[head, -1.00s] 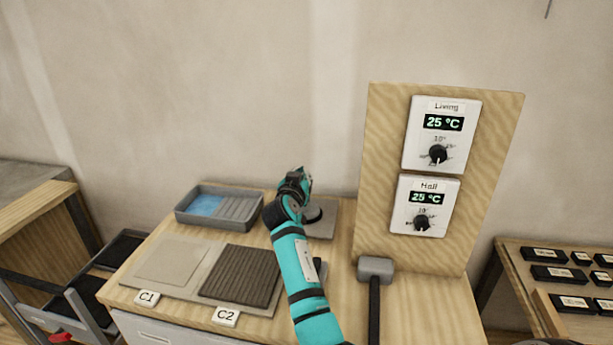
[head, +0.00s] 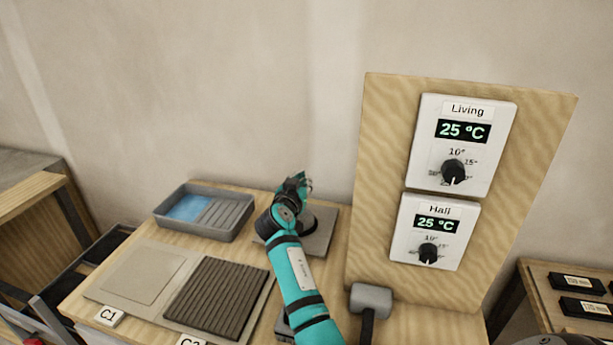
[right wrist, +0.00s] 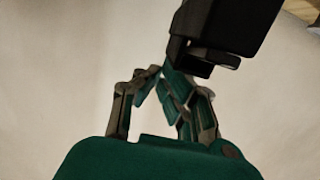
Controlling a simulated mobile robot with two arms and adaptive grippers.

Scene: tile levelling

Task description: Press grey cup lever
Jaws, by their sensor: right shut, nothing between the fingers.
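The grey cup is a dark round suction cup (head: 324,220) on a grey tile (head: 320,243) at the back of the bench, mostly hidden behind my right arm. I cannot make out its lever in the head view. My right gripper (head: 299,183) is above and just left of the cup, shut and empty. In the right wrist view the fingertips (right wrist: 163,82) come together, with a black blocky part (right wrist: 215,35) close by at the upper right. I cannot tell whether that part is the lever or whether the fingers touch it. My left gripper is out of view.
A grey tray with blue water (head: 205,210) stands left of the arm. A beige tile (head: 143,275) and a dark ribbed tile (head: 217,297) lie in front. A mallet (head: 371,300) and a wooden panel with two thermostats (head: 462,145) stand on the right.

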